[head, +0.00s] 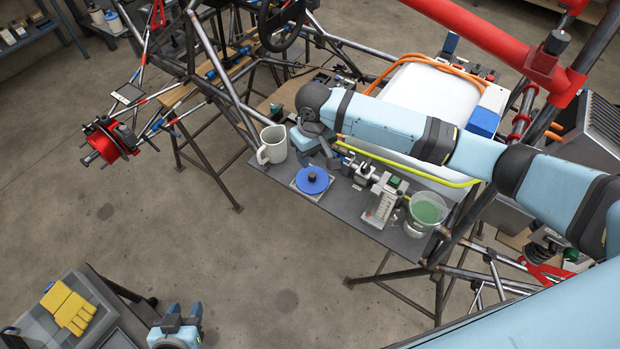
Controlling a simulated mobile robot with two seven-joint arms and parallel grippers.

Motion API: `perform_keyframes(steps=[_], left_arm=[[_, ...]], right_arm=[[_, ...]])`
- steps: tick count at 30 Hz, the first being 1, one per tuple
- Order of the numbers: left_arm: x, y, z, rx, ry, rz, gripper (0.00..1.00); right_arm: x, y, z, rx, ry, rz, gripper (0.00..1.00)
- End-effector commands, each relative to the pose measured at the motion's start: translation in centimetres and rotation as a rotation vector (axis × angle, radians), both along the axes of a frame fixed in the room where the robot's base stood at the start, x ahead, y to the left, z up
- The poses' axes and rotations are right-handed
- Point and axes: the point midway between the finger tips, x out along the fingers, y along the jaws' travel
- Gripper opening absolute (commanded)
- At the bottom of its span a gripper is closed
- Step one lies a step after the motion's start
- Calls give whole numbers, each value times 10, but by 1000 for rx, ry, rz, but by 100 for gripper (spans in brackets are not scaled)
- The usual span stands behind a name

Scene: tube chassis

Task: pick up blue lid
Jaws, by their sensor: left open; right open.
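The blue lid (313,182) is a round blue disc with a dark knob on top. It rests on a small pale square base on the grey shelf (373,227), near its front edge. My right gripper (318,157) is open, just behind and above the lid and apart from it. The arm hides part of the shelf behind. My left gripper (184,311) is open and empty at the bottom of the view, far from the lid.
Chassis tubes (226,82) rise behind. Yellow gloves (68,307) lie on a cart lower left. The floor between is clear.

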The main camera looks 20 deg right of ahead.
Motion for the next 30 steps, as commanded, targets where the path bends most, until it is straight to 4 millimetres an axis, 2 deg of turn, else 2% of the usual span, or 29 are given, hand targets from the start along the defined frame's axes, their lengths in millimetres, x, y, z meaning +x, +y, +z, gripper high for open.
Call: perform_keyframes(steps=[4,11,21,29,30], left_arm=[[1,-1,2,-1,-4,-1,43],[1,-2,3,-3,-7,-2,43],[0,-2,2,-2,-3,-2,43],[0,-1,0,-2,0,-2,43],[0,-1,0,-2,0,-2,43]], right_arm=[[0,0,-26,1,1,-1,52],[1,0,-43,0,-1,0,52],[7,0,-87,2,-2,0,52],[7,0,-92,2,-3,1,52],[7,0,-92,2,-3,1,50]])
